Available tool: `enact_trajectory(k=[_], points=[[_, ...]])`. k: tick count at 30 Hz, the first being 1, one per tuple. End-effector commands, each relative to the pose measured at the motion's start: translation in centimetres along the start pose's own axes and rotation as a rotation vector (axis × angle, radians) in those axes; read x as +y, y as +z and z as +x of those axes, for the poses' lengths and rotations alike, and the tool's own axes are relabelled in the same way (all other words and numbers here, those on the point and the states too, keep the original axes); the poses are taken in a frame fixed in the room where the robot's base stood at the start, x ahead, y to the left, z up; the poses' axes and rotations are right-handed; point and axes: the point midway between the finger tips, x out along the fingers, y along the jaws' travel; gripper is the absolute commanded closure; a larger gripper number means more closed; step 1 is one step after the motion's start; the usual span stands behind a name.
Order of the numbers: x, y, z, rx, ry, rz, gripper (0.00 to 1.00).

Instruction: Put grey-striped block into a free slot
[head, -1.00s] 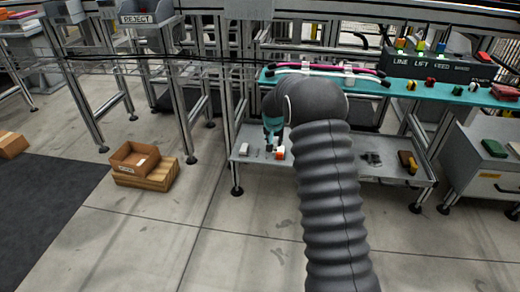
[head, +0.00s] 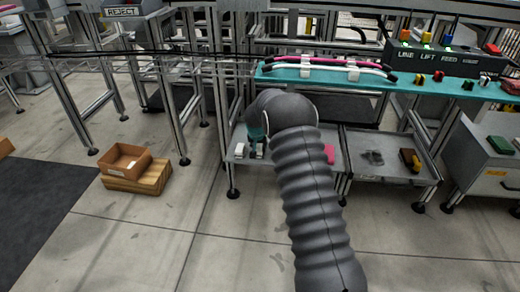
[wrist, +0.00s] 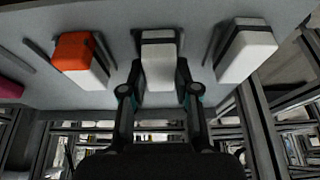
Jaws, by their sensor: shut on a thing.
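My gripper (wrist: 155,92) is shut on the grey-striped block (wrist: 158,65), a white block with a dark grey band, in the middle of the wrist view. The block is at the grey tray surface (wrist: 112,25); I cannot tell whether it rests there or is slightly lifted. To its right in the wrist view is another white block (wrist: 248,55) with a dark band. To its left is an orange and white block (wrist: 80,58). Thin dark dividers stand between the blocks. In the head view my gripper (head: 256,150) is low over the tray's left part, partly hidden by my arm.
A pink block (head: 329,153) lies farther right on the tray. The teal shelf (head: 440,86) with cables and buttons is above.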

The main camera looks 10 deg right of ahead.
Motion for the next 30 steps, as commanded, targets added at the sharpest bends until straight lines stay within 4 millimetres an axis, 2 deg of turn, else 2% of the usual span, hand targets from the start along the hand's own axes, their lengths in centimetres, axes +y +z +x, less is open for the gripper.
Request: enact_trajectory(k=[11, 12, 15, 25, 30], points=[[0.3, 0.0, 0.4, 0.002, 0.001, 0.004, 1.00], [0.3, 0.0, 0.4, 0.002, 0.001, 0.004, 0.65], [0.3, 0.0, 0.3, 0.001, 0.001, 0.004, 0.45], [0.4, -0.1, 0.1, 0.002, 0.001, 0.005, 0.45], [0.3, -0.3, -1.6, 0.004, 0.000, 0.005, 0.45]])
